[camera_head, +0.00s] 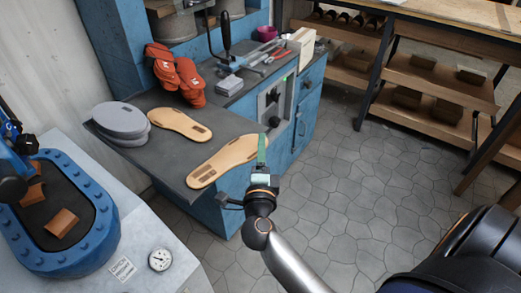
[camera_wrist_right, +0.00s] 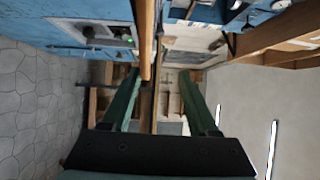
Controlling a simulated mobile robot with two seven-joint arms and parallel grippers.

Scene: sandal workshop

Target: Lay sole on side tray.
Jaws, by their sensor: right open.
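A long tan sole (camera_head: 222,162) lies along the front edge of the dark grey side tray (camera_head: 163,160), its far end reaching my right gripper. A second, similar tan sole (camera_head: 180,124) lies further back on the tray. My right gripper (camera_head: 262,145) has green fingers and is at the far end of the front sole. In the right wrist view the fingers (camera_wrist_right: 160,78) are apart, with a tan edge (camera_wrist_right: 147,45) showing between them, not clamped. My left gripper is not in view.
Grey rounded pads (camera_head: 120,121) are stacked at the tray's left end. A blue press (camera_head: 55,225) with a gauge (camera_head: 160,259) stands at lower left. The stone floor (camera_head: 350,190) to the right is clear.

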